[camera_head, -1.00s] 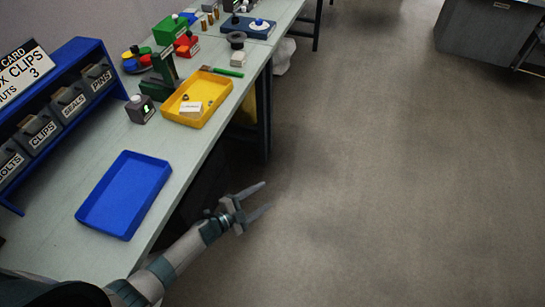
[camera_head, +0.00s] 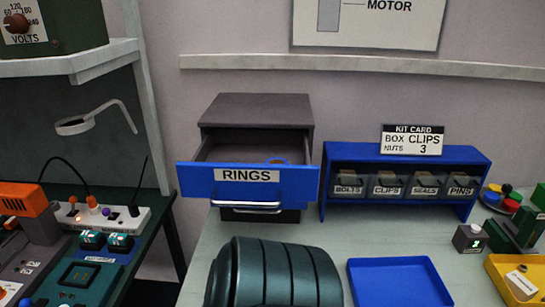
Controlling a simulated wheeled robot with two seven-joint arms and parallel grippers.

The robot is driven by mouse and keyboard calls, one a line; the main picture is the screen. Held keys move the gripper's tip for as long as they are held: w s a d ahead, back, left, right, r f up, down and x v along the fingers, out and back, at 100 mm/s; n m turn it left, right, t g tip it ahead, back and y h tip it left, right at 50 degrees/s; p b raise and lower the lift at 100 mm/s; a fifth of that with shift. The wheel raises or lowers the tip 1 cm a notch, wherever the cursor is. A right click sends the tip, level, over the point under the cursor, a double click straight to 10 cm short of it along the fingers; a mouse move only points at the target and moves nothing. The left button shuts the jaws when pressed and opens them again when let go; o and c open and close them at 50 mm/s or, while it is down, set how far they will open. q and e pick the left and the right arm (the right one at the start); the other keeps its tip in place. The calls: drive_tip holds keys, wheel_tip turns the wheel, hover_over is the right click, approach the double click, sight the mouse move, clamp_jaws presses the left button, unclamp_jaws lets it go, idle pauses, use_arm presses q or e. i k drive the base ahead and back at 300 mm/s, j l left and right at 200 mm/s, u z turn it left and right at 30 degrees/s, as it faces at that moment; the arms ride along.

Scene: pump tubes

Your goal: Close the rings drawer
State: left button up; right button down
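The rings drawer (camera_head: 200,182) has a blue front labelled RINGS and a pale bar handle (camera_head: 247,206). It is pulled out of a dark grey cabinet (camera_head: 257,108) at the back of the bench, so its inside shows from above. A small orange-and-blue item (camera_head: 277,161) shows inside the drawer near its right side. The part of the cabinet below is mostly hidden by the drawer front. Neither of my grippers shows in the head view now.
A large dark green ribbed body (camera_head: 275,275) rises in front of the drawer; I cannot tell if it is mine. A blue tray (camera_head: 398,284) lies right of it. A blue bin rack (camera_head: 405,152) stands right of the cabinet. A darker bench (camera_head: 150,215) with devices is at left.

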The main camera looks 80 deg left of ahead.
sight(252, 161)
drive_tip(key=u, duration=3.75)
drive_tip(key=i+l, duration=0.1)
drive_tip(key=l, duration=0.25)
drive_tip(key=i+l, duration=0.1)
drive_tip(key=l, duration=0.25)
drive_tip(key=i+l, duration=0.1)
drive_tip(key=l, duration=0.25)
drive_tip(key=i+l, duration=0.1)
drive_tip(key=l, duration=0.25)
